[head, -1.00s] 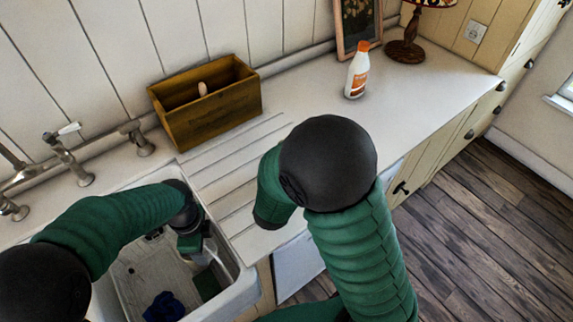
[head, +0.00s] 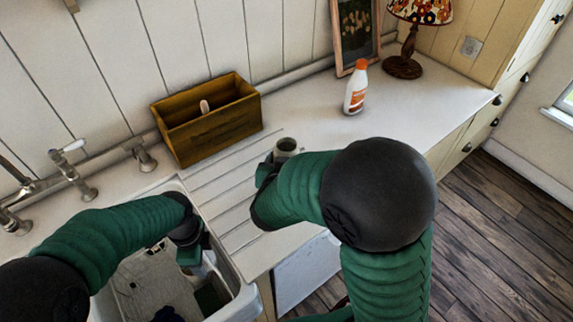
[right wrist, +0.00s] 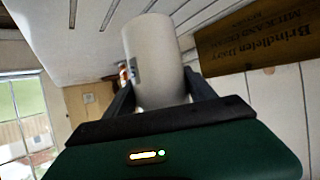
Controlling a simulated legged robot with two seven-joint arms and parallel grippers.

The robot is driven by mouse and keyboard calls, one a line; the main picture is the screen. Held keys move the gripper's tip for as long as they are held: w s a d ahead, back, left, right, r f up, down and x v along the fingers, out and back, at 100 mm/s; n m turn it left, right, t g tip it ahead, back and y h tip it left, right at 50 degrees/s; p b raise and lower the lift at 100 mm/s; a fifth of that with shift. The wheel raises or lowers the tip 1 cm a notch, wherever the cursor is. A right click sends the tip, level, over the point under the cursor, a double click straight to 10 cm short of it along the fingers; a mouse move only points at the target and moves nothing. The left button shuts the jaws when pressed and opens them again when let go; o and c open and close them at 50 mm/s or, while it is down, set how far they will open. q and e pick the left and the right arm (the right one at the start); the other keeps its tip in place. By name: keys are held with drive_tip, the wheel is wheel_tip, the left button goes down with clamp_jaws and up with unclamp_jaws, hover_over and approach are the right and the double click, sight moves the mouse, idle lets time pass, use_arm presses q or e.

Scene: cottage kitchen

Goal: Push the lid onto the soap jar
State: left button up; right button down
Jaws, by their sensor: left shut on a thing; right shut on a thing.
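A pale cylindrical jar (head: 287,146) shows above the draining board, its dark opening facing up. In the right wrist view the jar (right wrist: 156,60) is a white cylinder with a small bluish label, between the fingers of my right gripper (right wrist: 160,95), which is shut on it. In the head view my right arm hides most of this gripper. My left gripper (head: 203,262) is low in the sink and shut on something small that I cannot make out. I cannot identify the lid in any view.
The white sink (head: 247,298) holds a dark green item (head: 209,298) and a dark blue cloth (head: 168,315). A wooden box (head: 213,130), an orange-capped bottle (head: 356,90), a lamp (head: 405,65) and a picture frame (head: 355,35) stand along the wall. The counter right of the bottle is clear.

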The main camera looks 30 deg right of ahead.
use_arm(q)
drive_tip(key=shift+r+p, duration=0.35)
drive_tip(key=shift+r, duration=0.1)
use_arm(e)
drive_tip(key=shift+r, duration=1.35)
